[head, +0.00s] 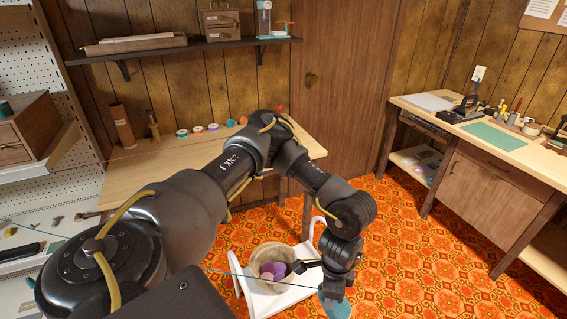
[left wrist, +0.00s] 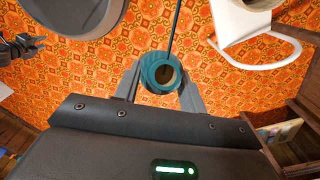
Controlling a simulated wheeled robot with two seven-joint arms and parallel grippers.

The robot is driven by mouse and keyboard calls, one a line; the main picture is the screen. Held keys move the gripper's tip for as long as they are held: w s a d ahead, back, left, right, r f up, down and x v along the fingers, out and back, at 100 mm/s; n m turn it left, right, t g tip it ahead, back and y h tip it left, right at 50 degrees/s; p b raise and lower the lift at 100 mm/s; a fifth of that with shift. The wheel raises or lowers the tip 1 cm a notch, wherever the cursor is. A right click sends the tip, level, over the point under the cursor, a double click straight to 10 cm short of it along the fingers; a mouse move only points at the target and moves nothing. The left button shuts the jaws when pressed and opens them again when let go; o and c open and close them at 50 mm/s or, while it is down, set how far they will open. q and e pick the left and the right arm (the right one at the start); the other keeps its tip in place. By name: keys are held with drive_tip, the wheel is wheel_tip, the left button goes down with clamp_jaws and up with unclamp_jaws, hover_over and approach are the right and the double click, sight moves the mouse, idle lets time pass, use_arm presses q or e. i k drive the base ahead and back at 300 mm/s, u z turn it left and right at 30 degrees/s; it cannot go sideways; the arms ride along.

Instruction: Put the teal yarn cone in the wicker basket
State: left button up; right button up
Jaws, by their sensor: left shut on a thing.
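The teal yarn cone (head: 338,308) is at the bottom edge of the head view, below my left wrist. In the left wrist view, the teal cone (left wrist: 152,72) sits between the two fingers of my left gripper (left wrist: 160,88), which is shut on it. Its round end with a dark hole faces the camera. The wicker basket (head: 257,258) stands on a white seat, left of my left gripper in the head view, with purple yarn (head: 274,269) inside. The cone is outside the basket, to its right.
The white seat (head: 262,303) has a raised curved rail on its right side. A wooden table (head: 130,180) with several small spools stands behind my left arm. A thin teal strand runs to the cone. Patterned orange floor (head: 420,270) is clear to the right.

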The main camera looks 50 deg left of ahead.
sight(274, 272)
drive_tip(key=i, duration=3.85)
drive_tip(key=u, duration=3.45)
